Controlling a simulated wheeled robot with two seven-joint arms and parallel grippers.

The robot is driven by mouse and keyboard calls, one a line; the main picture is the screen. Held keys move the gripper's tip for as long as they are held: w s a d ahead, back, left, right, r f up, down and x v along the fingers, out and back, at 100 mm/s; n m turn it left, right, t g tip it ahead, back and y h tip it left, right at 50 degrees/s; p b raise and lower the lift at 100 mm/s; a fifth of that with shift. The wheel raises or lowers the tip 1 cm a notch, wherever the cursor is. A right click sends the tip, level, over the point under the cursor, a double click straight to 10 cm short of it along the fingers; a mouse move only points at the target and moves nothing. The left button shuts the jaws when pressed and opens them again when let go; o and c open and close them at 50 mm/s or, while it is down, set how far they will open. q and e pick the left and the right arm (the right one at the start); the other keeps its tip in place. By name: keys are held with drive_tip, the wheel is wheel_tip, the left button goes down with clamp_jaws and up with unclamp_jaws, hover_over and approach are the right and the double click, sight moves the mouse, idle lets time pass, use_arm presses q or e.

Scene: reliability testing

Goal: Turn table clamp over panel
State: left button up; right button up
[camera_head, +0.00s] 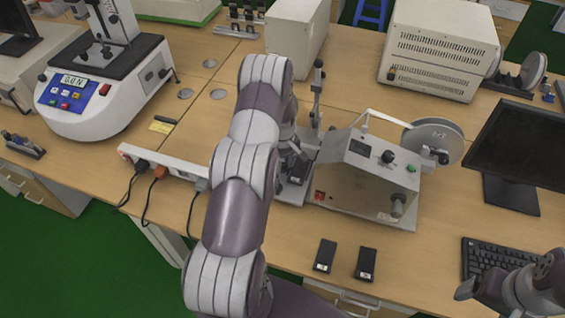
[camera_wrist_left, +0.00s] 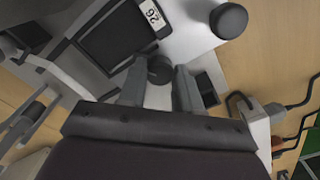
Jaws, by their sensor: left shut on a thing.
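The table clamp is a small fixture with an upright post (camera_head: 317,90) beside the grey panel box (camera_head: 375,185). My left arm hides part of it in the head view. My left gripper (camera_head: 290,148) is at the fixture, left of the panel box. In the left wrist view my left gripper (camera_wrist_left: 159,85) is shut on a dark round knob (camera_wrist_left: 160,68), one finger on each side. A black block labelled 26 (camera_wrist_left: 115,38) lies just beyond the knob on a light plate. My right gripper (camera_head: 480,290) is at the lower right, its opening unclear.
A power strip (camera_head: 165,163) with plugged cables lies left of my left arm. Two black blocks (camera_head: 325,255) lie near the front edge. A monitor (camera_head: 520,145) and keyboard (camera_head: 490,258) stand right. A force tester (camera_head: 100,85) stands left.

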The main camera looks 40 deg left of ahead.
use_arm(q)
drive_tip(key=m+b, duration=0.1)
drive_tip(key=m, duration=0.2)
drive_tip(key=shift+f, duration=0.1)
drive_tip(key=shift+m+b, duration=0.65)
drive_tip(key=shift+m, duration=1.35)
drive_tip(key=o, duration=1)
drive_tip(key=shift+o, duration=0.2)
wheel_tip(320, 180, up, 13)
drive_tip(key=b, duration=0.2)
